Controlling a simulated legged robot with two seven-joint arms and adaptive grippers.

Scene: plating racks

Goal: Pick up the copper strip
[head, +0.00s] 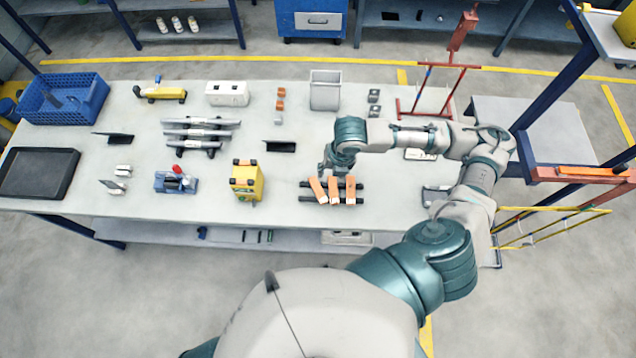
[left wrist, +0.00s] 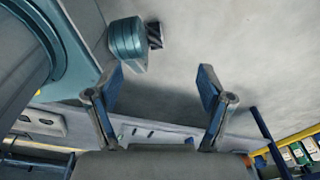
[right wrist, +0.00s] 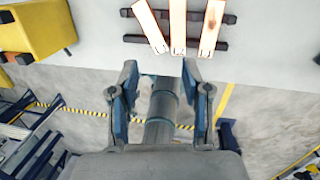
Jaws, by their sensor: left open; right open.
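Three copper strips lie side by side across two dark rails (head: 308,199) near the table's front edge: a left strip (head: 317,191), a middle strip (head: 334,191) and a right strip (head: 350,188). The left one is tilted. In the right wrist view the left strip (right wrist: 149,25), middle strip (right wrist: 178,25) and right strip (right wrist: 211,27) show at the top, beyond the fingertips. My right gripper (right wrist: 160,68) is open and empty; in the head view it is just behind the strips, partly hidden by its wrist. My left gripper (left wrist: 160,78) is open and empty, outside the head view.
A yellow box (head: 246,182) stands left of the strips. A black holder (head: 279,147) and a grey bin (head: 325,91) stand farther back. A red frame (head: 432,90) rises at the table's right. Bare tabletop lies between the yellow box and the rails.

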